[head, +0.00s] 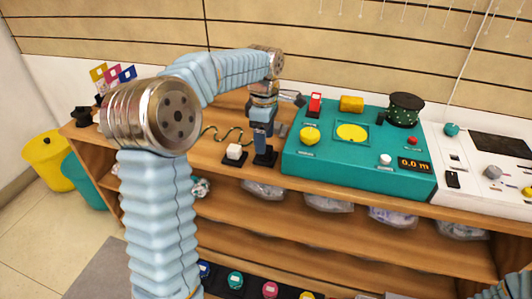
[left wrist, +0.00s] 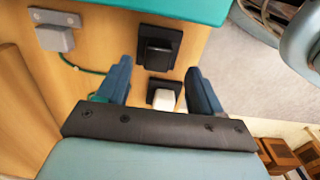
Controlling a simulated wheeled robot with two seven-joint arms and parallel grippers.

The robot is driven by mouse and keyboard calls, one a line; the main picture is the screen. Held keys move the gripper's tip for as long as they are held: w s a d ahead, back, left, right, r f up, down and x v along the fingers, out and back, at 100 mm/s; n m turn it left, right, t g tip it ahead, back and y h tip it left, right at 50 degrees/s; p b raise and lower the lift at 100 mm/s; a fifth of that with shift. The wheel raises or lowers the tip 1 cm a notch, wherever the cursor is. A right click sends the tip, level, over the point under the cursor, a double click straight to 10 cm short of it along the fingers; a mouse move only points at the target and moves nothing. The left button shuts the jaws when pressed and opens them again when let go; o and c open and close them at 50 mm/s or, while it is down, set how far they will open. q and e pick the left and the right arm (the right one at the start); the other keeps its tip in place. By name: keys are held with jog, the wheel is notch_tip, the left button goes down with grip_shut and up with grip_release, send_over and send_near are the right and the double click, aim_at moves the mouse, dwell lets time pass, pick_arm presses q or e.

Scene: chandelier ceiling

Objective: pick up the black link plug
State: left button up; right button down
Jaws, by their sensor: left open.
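The black link plug (left wrist: 158,47) sits on a dark square base on the wooden shelf top, beside the teal panel. In the left wrist view it lies between the lines of my two fingers, just past their tips. In the head view my gripper mostly hides it. My left gripper (head: 263,146) points down over that spot; its blue fingers (left wrist: 158,68) are open and nothing is seen held. A white plug (head: 234,152) on a similar black base stands just left; it also shows between the fingers in the left wrist view (left wrist: 164,97). My right gripper is not in view.
The teal panel (head: 300,168) stands close right, with a yellow knob (head: 310,136) and a display. A grey block with a green cord (left wrist: 54,36) lies near the plugs. The shelf's front edge is close. Yellow and teal bins stand at left.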

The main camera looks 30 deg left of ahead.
aim_at(267, 156)
pick_arm(q)
jog(key=f, duration=0.4)
jog(key=shift+w+d+f, duration=0.1)
jog(key=shift+w+f, duration=0.1)
jog(key=c, duration=1)
jog(key=shift+c, duration=0.2)
jog(key=shift+r, duration=0.15)
